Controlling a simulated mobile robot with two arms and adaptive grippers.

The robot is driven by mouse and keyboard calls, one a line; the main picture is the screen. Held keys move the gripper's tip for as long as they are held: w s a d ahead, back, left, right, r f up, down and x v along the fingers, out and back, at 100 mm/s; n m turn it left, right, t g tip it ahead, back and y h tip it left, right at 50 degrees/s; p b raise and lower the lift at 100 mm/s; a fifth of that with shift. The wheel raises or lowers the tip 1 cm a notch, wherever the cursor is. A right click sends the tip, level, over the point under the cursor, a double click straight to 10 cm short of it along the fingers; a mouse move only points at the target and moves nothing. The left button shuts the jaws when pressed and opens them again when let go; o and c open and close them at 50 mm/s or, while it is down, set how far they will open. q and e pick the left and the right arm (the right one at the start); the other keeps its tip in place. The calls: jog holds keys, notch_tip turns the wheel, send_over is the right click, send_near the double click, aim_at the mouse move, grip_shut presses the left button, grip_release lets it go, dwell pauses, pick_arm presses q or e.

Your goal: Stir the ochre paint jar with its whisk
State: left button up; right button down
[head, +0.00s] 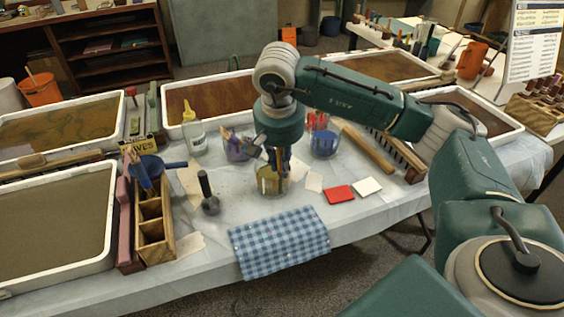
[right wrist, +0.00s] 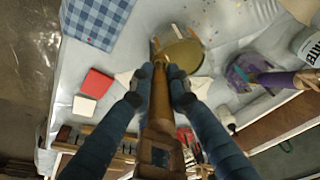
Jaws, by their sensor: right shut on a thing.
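The ochre paint jar (head: 268,184) stands on the covered table, behind the checked cloth. It also shows in the right wrist view (right wrist: 186,54), ochre inside. My right gripper (head: 274,158) points down right over the jar and partly hides it. In the right wrist view its two dark fingers (right wrist: 161,80) are shut on the brown wooden handle of the whisk (right wrist: 160,105). The whisk's far end is at the jar, on its left side in that view. I cannot tell how deep it reaches. My left gripper is not in view.
A purple-stained jar (head: 236,150) and a blue jar (head: 324,142) stand close behind. A dark-handled tool (head: 208,190) stands to the left. A red card (head: 339,194) and a white card (head: 367,186) lie to the right. The checked cloth (head: 278,242) hangs over the front edge.

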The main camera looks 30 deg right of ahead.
jog(key=shift+r+p, duration=0.6)
jog(key=shift+r, duration=0.15)
jog(key=shift+w+d+p+v, duration=0.15)
jog(key=shift+p+v, duration=0.55)
jog(key=shift+v, duration=0.35)
jog(key=shift+w+d+p+v, duration=0.15)
jog(key=shift+p+v, duration=0.6)
jog(key=shift+v, duration=0.25)
jog(key=shift+w+d+p+v, duration=0.2)
jog(key=shift+p+v, duration=0.5)
jog(key=shift+v, duration=0.35)
jog(key=shift+p+v, duration=0.45)
jog(key=shift+v, duration=0.3)
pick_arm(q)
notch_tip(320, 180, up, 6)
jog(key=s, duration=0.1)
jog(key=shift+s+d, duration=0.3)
pick_arm(e)
jog(key=shift+w, duration=0.1)
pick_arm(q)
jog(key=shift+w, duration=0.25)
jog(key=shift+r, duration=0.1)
pick_arm(e)
jog(key=shift+r, duration=0.1)
